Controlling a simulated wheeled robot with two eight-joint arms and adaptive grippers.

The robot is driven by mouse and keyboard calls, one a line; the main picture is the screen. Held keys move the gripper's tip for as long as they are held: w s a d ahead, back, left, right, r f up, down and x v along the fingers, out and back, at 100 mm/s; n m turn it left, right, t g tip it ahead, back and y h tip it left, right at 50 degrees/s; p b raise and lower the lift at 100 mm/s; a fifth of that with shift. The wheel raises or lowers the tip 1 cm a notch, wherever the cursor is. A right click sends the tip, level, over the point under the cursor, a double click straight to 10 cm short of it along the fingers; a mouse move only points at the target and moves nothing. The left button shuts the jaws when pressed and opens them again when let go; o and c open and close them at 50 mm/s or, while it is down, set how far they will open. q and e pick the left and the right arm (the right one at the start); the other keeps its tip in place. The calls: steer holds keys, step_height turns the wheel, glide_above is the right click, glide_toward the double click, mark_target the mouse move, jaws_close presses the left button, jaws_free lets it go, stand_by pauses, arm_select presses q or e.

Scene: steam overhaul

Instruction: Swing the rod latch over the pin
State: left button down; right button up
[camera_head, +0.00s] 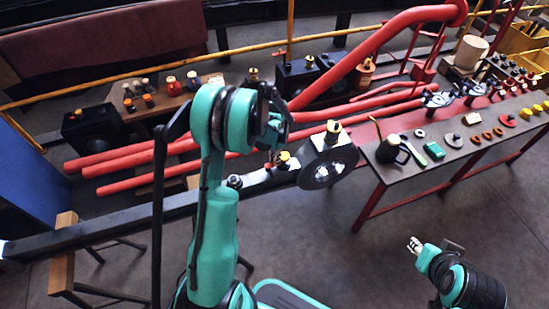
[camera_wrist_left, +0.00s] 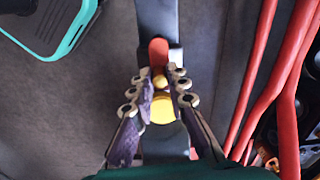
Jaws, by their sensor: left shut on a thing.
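My left gripper (camera_wrist_left: 161,82) is shut on the rod latch (camera_wrist_left: 158,50), whose red end shows just beyond the fingertips in the left wrist view. A small brass ball (camera_wrist_left: 160,82) and a round yellow piece (camera_wrist_left: 162,109) show between the fingers; which one is the pin I cannot tell. They sit above a dark bar (camera_wrist_left: 155,15). In the head view my left arm hides most of the gripper and latch; a yellow fitting (camera_head: 284,157) shows on the bar there. My right gripper (camera_head: 415,244) is over the floor at lower right, away from the work; its opening is unclear.
A shiny metal disc (camera_head: 328,165) with a brass knob (camera_head: 333,129) stands at the bar's right end. Long red pipes (camera_head: 130,160) run behind it. A table (camera_head: 440,165) with small parts stands at right.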

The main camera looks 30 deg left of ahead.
arm_select(q)
steer(key=c, duration=1.5)
jaws_free()
steer(key=shift+r, duration=0.15)
step_height(320, 180, up, 12)
steer(key=shift+f, duration=0.15)
